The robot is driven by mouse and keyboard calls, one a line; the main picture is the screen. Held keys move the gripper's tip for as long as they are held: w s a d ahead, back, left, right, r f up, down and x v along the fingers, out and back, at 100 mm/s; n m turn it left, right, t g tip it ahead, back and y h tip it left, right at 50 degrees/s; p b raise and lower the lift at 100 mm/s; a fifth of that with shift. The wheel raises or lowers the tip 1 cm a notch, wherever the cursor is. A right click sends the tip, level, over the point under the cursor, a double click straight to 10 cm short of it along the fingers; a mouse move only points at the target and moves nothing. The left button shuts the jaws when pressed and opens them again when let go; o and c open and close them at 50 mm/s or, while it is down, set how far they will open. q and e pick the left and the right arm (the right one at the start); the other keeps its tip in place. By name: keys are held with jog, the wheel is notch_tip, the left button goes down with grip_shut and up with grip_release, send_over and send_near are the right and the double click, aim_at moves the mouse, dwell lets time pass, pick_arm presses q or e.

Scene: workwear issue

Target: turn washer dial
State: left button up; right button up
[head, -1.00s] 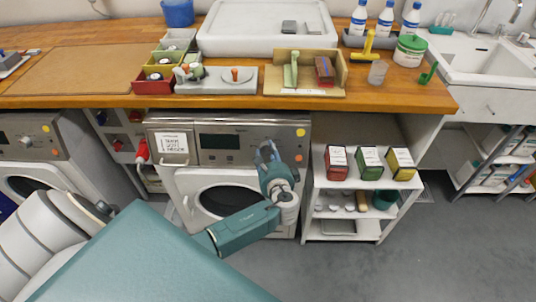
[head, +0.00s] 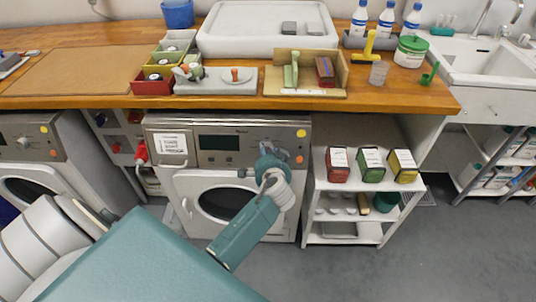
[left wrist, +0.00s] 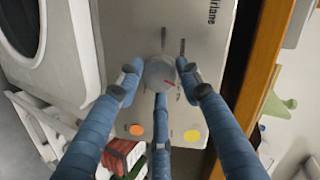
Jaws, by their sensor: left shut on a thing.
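The washer (head: 222,160) in the middle under the counter has a steel front panel, a dark display and a round door. My left gripper (head: 268,150) is at the right part of its panel and hides the dial in the head view. In the left wrist view the dial (left wrist: 158,70) is a round grey knob with a red mark. The three blue fingers of my left gripper (left wrist: 158,80) are shut around it. The orange spot (left wrist: 136,130) and yellow spot (left wrist: 192,136) on the panel show beside the fingers. My right gripper is not in view.
The wooden counter edge (head: 220,102) runs just above the panel. A white shelf (head: 318,183) with red, green and yellow boxes stands close on the right. Another washer (head: 40,150) stands at the left. The grey floor (head: 330,270) in front is clear.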

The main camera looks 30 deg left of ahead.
pick_arm(q)
jog(key=shift+s+a+f+n+h, duration=0.1)
jog(key=shift+n+h, duration=0.05)
jog(key=shift+n, duration=0.5)
jog(key=shift+s+a+n+h, duration=0.1)
jog(key=shift+n+h, duration=0.1)
jog(key=shift+n, duration=0.5)
jog(key=shift+s+a+f+n+h, duration=0.1)
jog(key=shift+n+h, duration=0.05)
jog(key=shift+n, duration=0.5)
jog(key=o, duration=1.1)
jog(key=v, duration=0.7)
jog(key=shift+s+d+r, duration=0.1)
jog(key=shift+s, duration=0.1)
